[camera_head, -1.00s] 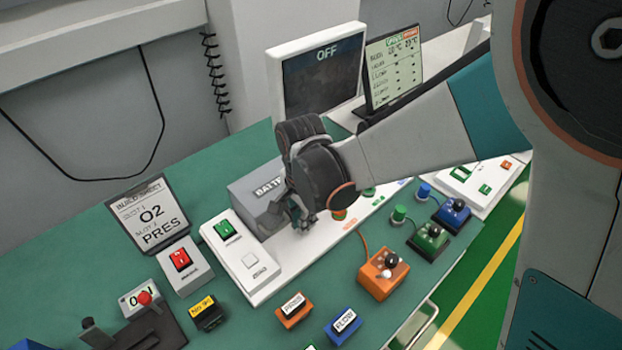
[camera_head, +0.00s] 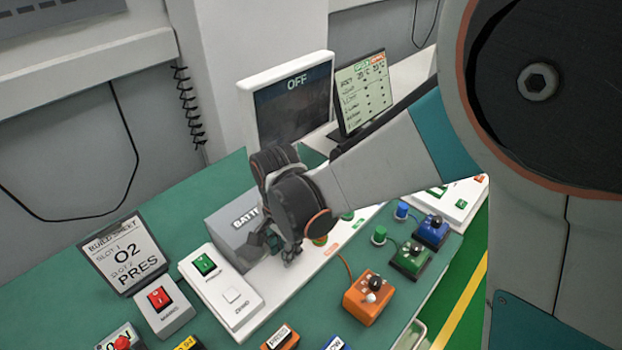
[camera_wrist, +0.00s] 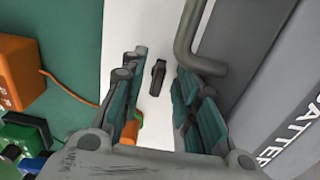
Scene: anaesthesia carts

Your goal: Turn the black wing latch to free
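The black wing latch (camera_wrist: 158,77) stands on a white panel in the wrist view. It shows between the fingers of my gripper (camera_wrist: 160,68), with a gap on each side. The fingers are apart and hold nothing. I cannot tell how far above the latch the fingertips are. In the head view my gripper (camera_head: 285,248) points down at the front of the grey battery box (camera_head: 228,226), over the white panel (camera_head: 232,316). The latch is hidden there behind my gripper.
A grey bent handle (camera_wrist: 190,45) on the battery box stands close to the right finger. An orange module (camera_wrist: 18,75) with a cable lies at the left. A screen reading OFF (camera_head: 295,105) stands behind the box. Orange, green and blue modules stand to the right.

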